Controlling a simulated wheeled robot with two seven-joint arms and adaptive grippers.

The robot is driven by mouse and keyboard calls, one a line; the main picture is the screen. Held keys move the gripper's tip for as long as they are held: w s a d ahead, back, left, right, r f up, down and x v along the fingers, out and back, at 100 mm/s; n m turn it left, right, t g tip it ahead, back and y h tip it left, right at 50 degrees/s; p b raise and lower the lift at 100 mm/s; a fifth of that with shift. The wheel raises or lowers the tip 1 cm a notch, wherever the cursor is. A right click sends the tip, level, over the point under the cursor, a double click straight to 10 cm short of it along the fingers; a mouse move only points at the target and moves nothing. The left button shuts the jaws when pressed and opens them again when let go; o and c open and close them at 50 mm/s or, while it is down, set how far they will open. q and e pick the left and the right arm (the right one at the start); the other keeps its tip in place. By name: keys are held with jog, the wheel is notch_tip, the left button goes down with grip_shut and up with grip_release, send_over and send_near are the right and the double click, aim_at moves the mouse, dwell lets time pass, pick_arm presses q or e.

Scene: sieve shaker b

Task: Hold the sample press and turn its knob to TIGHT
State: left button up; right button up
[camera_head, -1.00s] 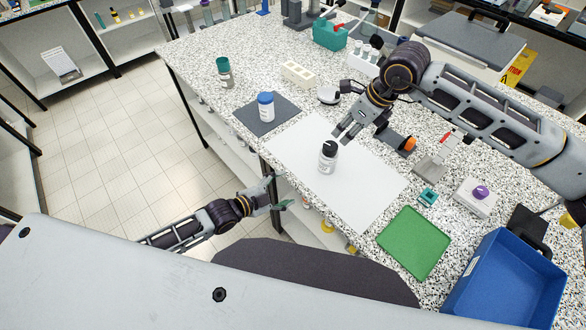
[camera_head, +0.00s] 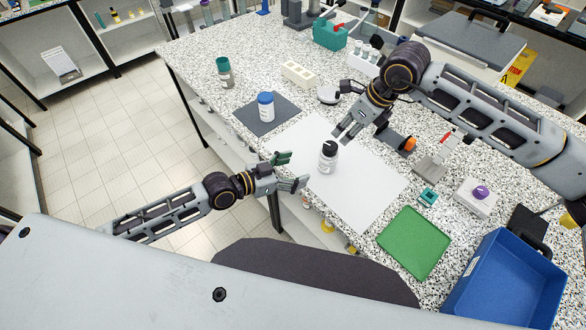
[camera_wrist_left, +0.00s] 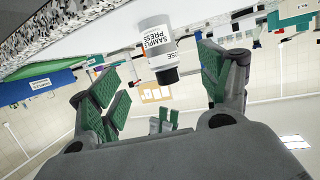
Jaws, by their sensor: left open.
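The sample press (camera_head: 328,159) is a small white bottle with a black knob on top, standing upright on the white mat (camera_head: 365,195). In the left wrist view the press (camera_wrist_left: 154,42) shows its "SAMPLE PRESS" label and a partly visible word ending in "OSE" by the black knob. My left gripper (camera_head: 293,172) is open and empty at the table's front edge, left of the press and apart from it. Its green pads (camera_wrist_left: 158,82) are spread in the wrist view, with the press beyond them. My right gripper (camera_head: 346,132) is behind the press, fingertips apart and empty.
A blue-capped bottle (camera_head: 266,107) stands on a dark mat to the left, with a green-capped bottle (camera_head: 224,72) behind it. A green tray (camera_head: 414,243) and blue bin (camera_head: 507,285) are at the right.

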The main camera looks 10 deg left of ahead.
aim_at(328, 160)
pick_arm(q)
jog(key=shift+w+d, duration=0.1)
jog(key=shift+w, duration=0.05)
jog(key=shift+x, duration=6.75)
jog(key=shift+c, duration=0.2)
